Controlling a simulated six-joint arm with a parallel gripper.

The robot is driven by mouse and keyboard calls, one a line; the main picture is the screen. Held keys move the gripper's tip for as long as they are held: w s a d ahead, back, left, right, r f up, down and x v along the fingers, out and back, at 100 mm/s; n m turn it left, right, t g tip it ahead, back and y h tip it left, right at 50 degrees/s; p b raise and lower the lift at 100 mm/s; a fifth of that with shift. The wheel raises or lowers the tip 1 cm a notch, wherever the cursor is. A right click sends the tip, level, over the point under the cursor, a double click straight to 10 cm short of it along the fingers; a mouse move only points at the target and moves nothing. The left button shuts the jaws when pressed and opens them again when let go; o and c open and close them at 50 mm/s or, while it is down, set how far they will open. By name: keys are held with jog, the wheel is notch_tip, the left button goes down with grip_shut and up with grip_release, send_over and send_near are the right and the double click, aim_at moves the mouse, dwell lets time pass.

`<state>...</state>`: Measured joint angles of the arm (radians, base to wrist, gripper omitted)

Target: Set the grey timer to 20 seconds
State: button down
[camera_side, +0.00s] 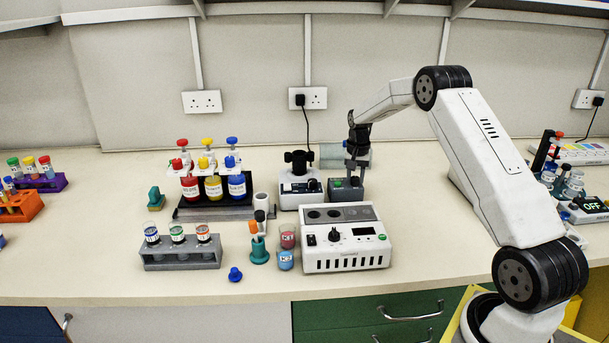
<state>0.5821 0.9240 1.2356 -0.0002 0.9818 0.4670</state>
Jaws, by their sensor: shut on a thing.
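The grey timer (345,194) is a small dark grey box on the bench, behind the white instrument and right of the small white device. A green button shows on its top left. My gripper (356,174) points down from above onto the right part of the timer's top. It is shut on what looks like the timer's dark knob (355,181), which the fingers partly cover. The timer's setting and any display cannot be read from here.
The white instrument (345,259) stands just in front of the timer, and the small white device (300,199) touches or nearly touches its left. A rack of coloured bottles (214,212) stands left. The bench right of the timer is clear.

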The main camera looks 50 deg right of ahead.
aim_at(355, 178)
jog(key=shift+c, duration=1.8)
grip_release()
jog(key=shift+r, duration=3.95)
jog(key=shift+a, duration=0.1)
